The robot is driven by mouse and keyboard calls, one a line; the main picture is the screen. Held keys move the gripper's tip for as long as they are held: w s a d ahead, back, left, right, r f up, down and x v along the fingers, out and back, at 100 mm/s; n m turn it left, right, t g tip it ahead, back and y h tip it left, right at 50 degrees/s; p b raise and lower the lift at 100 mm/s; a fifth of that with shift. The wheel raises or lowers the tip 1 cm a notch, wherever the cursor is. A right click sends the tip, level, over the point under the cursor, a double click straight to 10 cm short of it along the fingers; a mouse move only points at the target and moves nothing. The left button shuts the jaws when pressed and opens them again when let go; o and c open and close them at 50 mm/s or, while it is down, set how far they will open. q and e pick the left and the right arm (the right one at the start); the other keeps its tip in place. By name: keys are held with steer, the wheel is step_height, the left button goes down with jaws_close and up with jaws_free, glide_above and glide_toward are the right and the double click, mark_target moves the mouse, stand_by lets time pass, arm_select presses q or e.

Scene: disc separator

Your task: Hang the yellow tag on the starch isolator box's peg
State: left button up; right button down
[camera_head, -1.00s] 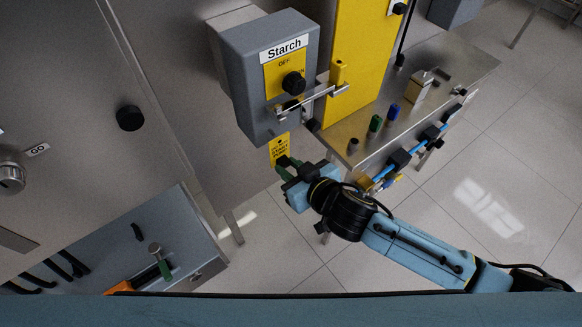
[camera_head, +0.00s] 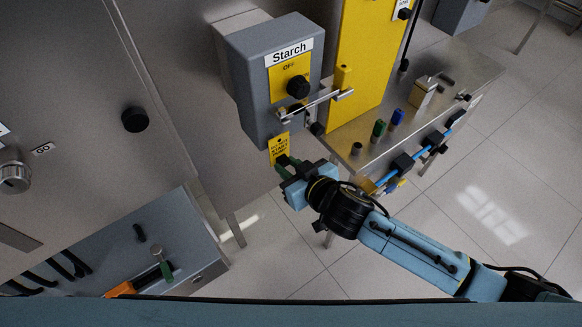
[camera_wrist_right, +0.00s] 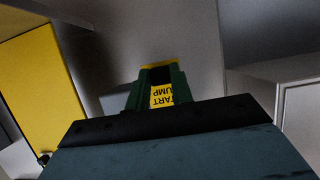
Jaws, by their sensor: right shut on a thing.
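The yellow tag (camera_head: 279,147) with black lettering is below the starch isolator box in the head view. My right gripper (camera_head: 283,163) is shut on the tag's lower end and holds it upright. The tag also shows between the green fingers of the right gripper (camera_wrist_right: 157,88) in the right wrist view (camera_wrist_right: 160,96). The grey starch isolator box (camera_head: 248,88) has a yellow OFF plate, a black knob (camera_head: 298,87) and a metal bar (camera_head: 312,103) across its front. I cannot clearly make out the peg's end. My left gripper is out of view.
A yellow panel (camera_head: 362,60) stands right of the box. A steel shelf (camera_head: 440,95) with green and blue cylinders and a blue rod (camera_head: 402,165) lies right of my right gripper.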

steer(key=shift+w+a, duration=0.45)
steer(key=shift+w, duration=0.2)
steer(key=c, duration=1.1)
jaws_free()
steer(key=shift+c, duration=0.2)
steer(key=f+v, duration=0.1)
steer(key=v, duration=1.6)
steer(key=shift+s+d+f, duration=0.2)
steer(key=shift+s+f, duration=0.05)
